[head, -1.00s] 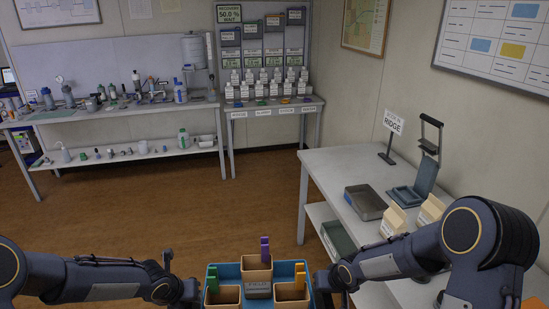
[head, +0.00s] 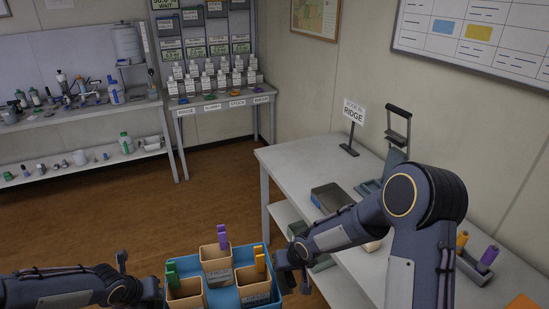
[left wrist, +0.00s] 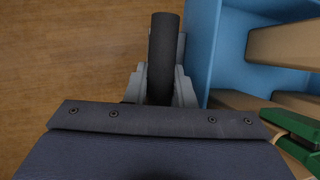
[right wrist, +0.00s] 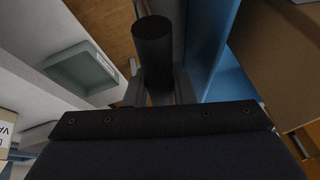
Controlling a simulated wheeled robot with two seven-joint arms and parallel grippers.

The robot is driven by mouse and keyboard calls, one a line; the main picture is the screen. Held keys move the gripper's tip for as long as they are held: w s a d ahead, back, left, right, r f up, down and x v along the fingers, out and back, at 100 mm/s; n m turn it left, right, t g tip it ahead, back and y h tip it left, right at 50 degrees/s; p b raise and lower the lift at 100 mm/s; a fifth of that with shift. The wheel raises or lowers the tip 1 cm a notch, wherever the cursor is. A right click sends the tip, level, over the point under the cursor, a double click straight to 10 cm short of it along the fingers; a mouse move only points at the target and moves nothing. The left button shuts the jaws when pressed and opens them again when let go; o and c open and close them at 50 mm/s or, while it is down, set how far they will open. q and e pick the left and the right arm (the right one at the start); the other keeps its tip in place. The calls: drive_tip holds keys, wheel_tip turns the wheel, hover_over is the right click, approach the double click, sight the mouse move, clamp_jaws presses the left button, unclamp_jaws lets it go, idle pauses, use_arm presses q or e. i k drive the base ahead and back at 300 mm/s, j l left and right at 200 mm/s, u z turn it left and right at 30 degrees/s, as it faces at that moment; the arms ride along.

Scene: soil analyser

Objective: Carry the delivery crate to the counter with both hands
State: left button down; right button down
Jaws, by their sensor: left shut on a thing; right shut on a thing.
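The blue delivery crate (head: 222,299) is at the bottom centre of the head view, held off the floor in front of me. It carries three tan pots with green, purple and orange clips. My left gripper (head: 150,290) is shut on a dark bar handle (left wrist: 163,55) at the crate's left side. My right gripper (head: 288,260) is shut on a similar bar handle (right wrist: 153,45) at its right side. The crate's blue wall shows beside both handles in the wrist views. The white counter (head: 300,158) stands to the right, beyond my right arm; the crate is apart from it.
On the counter are a grey tray (head: 331,198), a RIDGE sign (head: 353,115) and a dark press-like device (head: 397,135). A holder with orange and purple clips (head: 478,262) is nearer me. Open brown floor (head: 165,215) lies left of the counter. Benches line the back wall.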

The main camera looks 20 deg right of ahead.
sight(305, 162)
drive_tip(key=i, duration=3.5)
drive_tip(key=i+z, duration=0.15)
drive_tip(key=z, duration=0.9)
